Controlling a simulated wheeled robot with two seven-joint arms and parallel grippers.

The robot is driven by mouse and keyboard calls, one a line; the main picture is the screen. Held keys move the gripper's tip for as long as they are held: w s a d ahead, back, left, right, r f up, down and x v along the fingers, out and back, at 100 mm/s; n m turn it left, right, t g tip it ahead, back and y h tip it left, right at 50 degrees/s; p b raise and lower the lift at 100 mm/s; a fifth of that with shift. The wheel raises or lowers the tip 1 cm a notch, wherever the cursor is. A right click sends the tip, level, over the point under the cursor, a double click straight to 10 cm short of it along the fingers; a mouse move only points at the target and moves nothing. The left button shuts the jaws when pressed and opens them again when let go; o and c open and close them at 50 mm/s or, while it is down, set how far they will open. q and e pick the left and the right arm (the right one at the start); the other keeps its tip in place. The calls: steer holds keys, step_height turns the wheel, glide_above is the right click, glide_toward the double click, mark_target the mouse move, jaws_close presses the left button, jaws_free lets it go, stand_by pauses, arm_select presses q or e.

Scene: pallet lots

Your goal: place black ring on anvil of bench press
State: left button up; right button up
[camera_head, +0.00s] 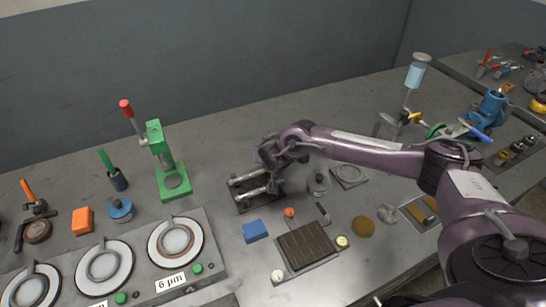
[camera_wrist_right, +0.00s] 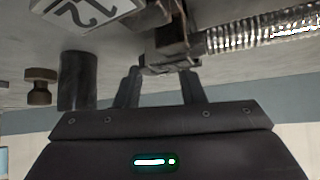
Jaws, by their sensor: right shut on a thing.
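The green bench press (camera_head: 155,140) with a red-tipped lever stands upright at the left back. Its round grey anvil (camera_head: 173,181) shows bare on the green base. My right gripper (camera_head: 268,180) is right of the press, low over a dark fixture with two metal rods (camera_head: 249,193). In the right wrist view my right gripper (camera_wrist_right: 160,78) is shut on a dark metal piece (camera_wrist_right: 168,58). I cannot tell whether this piece is the black ring; no black ring shows clearly elsewhere. A ribbed metal rod (camera_wrist_right: 265,38) lies close beside the fingers. My left gripper is out of view.
A panel with round white dishes (camera_head: 178,241) fills the front left. A blue block (camera_head: 255,231), a brown slatted plate (camera_head: 307,245) and small loose parts lie in front of the fixture. Bare bench lies between press and fixture.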

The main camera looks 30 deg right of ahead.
step_height(320, 180, up, 18)
steer(key=p, duration=0.5)
steer(key=shift+r, duration=0.25)
